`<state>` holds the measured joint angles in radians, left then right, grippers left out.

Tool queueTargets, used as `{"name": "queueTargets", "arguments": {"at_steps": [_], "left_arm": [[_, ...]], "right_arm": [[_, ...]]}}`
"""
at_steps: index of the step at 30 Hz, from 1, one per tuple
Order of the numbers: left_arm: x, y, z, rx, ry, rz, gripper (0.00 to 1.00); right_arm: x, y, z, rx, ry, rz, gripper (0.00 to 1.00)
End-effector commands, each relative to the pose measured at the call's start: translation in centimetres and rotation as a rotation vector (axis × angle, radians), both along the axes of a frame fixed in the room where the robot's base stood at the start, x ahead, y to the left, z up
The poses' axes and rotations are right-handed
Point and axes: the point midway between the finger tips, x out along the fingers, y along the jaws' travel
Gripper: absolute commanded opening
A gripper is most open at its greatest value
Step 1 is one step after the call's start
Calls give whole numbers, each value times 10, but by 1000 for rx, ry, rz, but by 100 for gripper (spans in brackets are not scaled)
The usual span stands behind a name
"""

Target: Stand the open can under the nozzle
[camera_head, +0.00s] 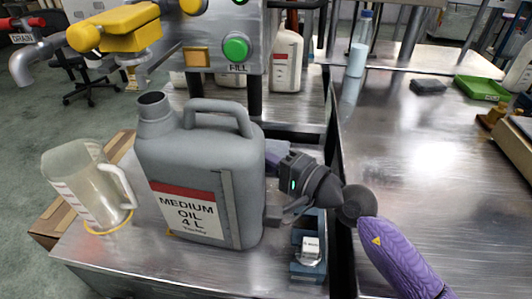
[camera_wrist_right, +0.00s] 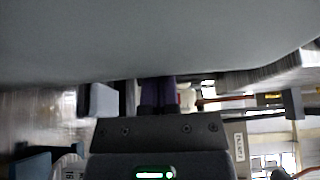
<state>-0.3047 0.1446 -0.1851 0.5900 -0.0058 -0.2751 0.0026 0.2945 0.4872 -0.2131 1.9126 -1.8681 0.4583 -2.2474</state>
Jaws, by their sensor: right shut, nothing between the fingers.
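The open grey can (camera_head: 200,165), labelled "MEDIUM OIL 4 L", stands upright on the metal bench with its uncapped mouth (camera_head: 152,98) at the upper left. The nozzle (camera_head: 132,80) hangs below the yellow valve, up and left of the mouth in the head view; I cannot tell how they line up in depth. In the right wrist view, the can's grey wall (camera_wrist_right: 150,38) fills the top. My left gripper is not in view.
A clear measuring jug (camera_head: 80,185) stands left of the can. A small blue box (camera_head: 309,255) is at the front right, below my right gripper. The control panel with the green FILL button (camera_head: 236,47) stands behind.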

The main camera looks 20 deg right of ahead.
Motion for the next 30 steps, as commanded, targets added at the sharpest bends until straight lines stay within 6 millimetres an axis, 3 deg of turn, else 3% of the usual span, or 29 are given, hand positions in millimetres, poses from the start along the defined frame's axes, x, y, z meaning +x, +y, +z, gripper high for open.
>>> {"name": "queueTargets", "arguments": {"at_steps": [22, 26, 30], "left_arm": [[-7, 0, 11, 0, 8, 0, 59], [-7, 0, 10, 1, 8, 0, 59], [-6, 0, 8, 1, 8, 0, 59]], "right_arm": [[-7, 15, -1, 0, 0, -1, 0], [-13, 10, -1, -3, 0, -2, 0], [-34, -6, -4, -5, 4, -1, 0]]}}
